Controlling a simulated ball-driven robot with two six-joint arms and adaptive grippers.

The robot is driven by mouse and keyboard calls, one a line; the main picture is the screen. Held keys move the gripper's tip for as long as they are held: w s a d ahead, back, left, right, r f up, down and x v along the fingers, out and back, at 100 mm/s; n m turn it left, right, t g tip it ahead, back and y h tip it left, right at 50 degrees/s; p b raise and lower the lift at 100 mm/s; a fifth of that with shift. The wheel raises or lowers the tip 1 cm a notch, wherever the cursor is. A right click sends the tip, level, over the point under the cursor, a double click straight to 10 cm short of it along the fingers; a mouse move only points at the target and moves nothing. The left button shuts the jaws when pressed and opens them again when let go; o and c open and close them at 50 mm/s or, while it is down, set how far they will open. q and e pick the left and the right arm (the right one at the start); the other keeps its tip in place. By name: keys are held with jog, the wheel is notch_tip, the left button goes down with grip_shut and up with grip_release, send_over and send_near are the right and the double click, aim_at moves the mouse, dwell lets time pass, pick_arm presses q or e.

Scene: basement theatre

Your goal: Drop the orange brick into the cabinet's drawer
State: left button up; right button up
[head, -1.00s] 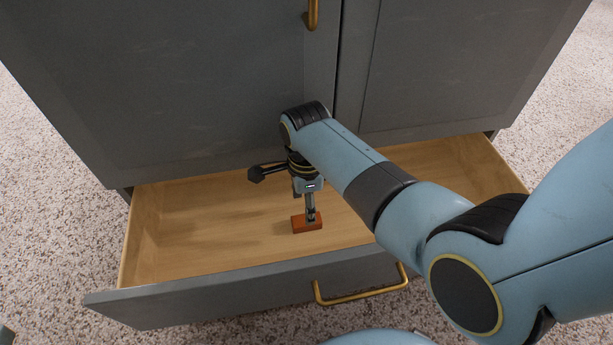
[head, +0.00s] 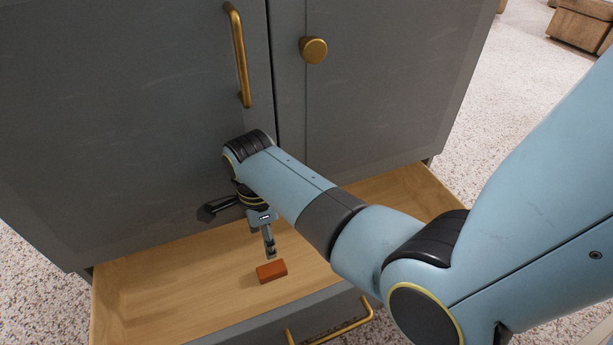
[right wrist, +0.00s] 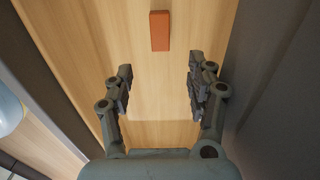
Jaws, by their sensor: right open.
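The orange brick (head: 271,271) lies on the wooden floor of the cabinet's open drawer (head: 170,290). In the right wrist view the brick (right wrist: 160,31) lies on the bare wood beyond the fingertips, apart from them. My right gripper (head: 270,250) points down over the drawer, just behind and above the brick in the head view. In the right wrist view the right gripper (right wrist: 160,82) has its two fingers spread wide with nothing between them. My left gripper is in neither view.
The grey cabinet (head: 120,110) rises right behind the drawer, with a vertical brass handle (head: 238,55) and a round brass knob (head: 313,49) on its doors. The drawer front carries a brass handle (head: 330,328). Speckled carpet (head: 500,110) surrounds it. A brown upholstered piece (head: 580,25) stands far right.

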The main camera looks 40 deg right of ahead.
jog(key=s+d+r+n+t, duration=0.3)
jog(key=s+r+n, duration=0.3)
jog(key=s+n, duration=0.4)
jog(key=s+d+r+n+t, duration=0.4)
jog(key=s+r+n+t, duration=0.1)
jog(key=s+n, duration=0.6)
jog(key=shift+s+r+n, duration=0.2)
jog(key=shift+r+n, duration=0.3)
jog(key=shift+r, duration=0.3)
